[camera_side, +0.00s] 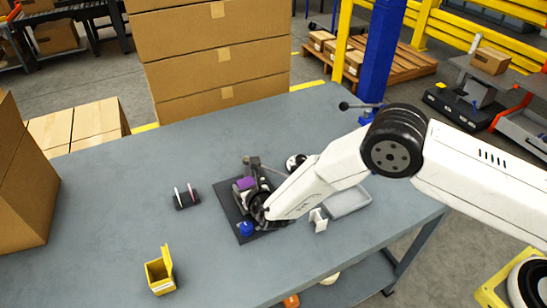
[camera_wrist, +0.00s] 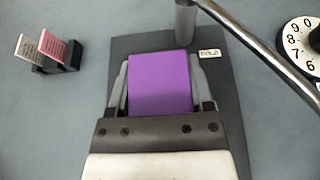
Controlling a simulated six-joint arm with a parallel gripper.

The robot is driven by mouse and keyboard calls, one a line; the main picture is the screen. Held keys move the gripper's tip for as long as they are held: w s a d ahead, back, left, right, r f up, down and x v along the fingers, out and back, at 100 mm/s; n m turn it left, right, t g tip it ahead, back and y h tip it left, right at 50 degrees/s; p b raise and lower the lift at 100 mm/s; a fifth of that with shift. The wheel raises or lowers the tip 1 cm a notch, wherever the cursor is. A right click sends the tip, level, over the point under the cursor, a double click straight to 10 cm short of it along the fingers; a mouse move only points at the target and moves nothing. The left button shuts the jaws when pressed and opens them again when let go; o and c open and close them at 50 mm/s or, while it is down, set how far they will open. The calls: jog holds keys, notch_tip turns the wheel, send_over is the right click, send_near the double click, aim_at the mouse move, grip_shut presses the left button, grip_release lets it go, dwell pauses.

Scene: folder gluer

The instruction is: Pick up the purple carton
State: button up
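The purple carton (camera_wrist: 160,82) lies over the dark base plate (camera_wrist: 228,100) in the wrist view, with a grey piece close along each side. Its lower end is hidden behind the dark bolted bar of my gripper (camera_wrist: 160,108). In the side view the purple carton (camera_side: 246,183) shows just behind and left of my gripper (camera_side: 258,208), which is low over the dark base plate (camera_side: 232,212). I cannot tell whether the fingers touch or grip the carton. A small label reading FOLD is beside the carton's upper right.
A metal rod (camera_wrist: 255,42) crosses the upper right, near a numbered dial (camera_wrist: 300,42). A small black holder (camera_side: 186,200) with two upright cards stands left. A blue object (camera_side: 246,229), a yellow open box (camera_side: 160,274) and a pale tray (camera_side: 348,203) are around. The left tabletop is mostly clear.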

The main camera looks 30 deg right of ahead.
jog(key=shift+r, duration=0.2)
jog(key=shift+c, duration=0.2)
jog(key=shift+r, duration=0.8)
jog(key=s+d+r, duration=0.5)
jog(key=s+r, duration=0.6)
jog(key=s, duration=0.2)
jog(key=shift+d, duration=0.15)
